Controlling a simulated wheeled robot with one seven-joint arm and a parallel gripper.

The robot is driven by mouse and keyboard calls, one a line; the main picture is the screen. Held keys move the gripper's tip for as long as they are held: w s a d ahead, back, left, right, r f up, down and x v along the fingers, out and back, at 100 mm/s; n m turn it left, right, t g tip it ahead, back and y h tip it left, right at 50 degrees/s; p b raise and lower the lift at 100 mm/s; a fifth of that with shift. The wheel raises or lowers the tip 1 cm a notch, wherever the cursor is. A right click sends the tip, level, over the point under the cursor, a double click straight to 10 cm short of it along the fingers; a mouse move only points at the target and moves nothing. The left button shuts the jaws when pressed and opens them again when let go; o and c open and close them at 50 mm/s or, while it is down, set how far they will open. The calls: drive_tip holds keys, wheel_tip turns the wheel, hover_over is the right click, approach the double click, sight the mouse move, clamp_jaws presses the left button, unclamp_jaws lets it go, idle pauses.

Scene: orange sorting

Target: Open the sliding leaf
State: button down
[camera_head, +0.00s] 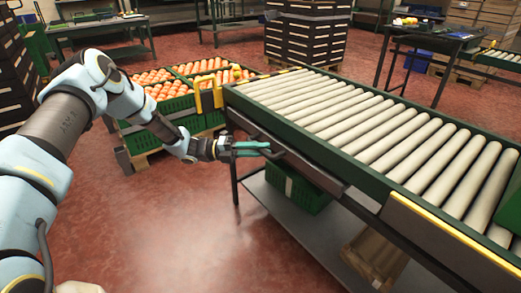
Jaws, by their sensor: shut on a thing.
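The roller table (250,93) has a green side rail and runs from the middle to the lower right. A dark panel (318,173), which looks like the sliding leaf, lies along its near side under the rail. My gripper (268,149) reaches in from the left, its teal fingers level with the panel. It is shut on a dark handle at the panel's edge. The fingers hide most of the handle. How far the leaf stands out from the table is hard to tell.
Green crates of oranges (160,88) stand on a pallet behind my arm. A yellow bracket (208,97) is at the table's far left corner. The red floor in front is clear.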

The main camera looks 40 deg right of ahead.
drive_tip(key=shift+a, duration=0.1)
idle(0.7)
drive_tip(key=w+a+p, duration=0.1)
drive_tip(key=a+p, duration=0.7)
drive_tip(key=a, duration=2.4)
drive_tip(key=shift+w+a, duration=0.35)
drive_tip(key=shift+w, duration=0.05)
drive_tip(key=c, duration=0.8)
unclamp_jaws()
drive_tip(key=shift+o, duration=0.2)
drive_tip(key=b+v, duration=0.1)
drive_tip(key=v, duration=1)
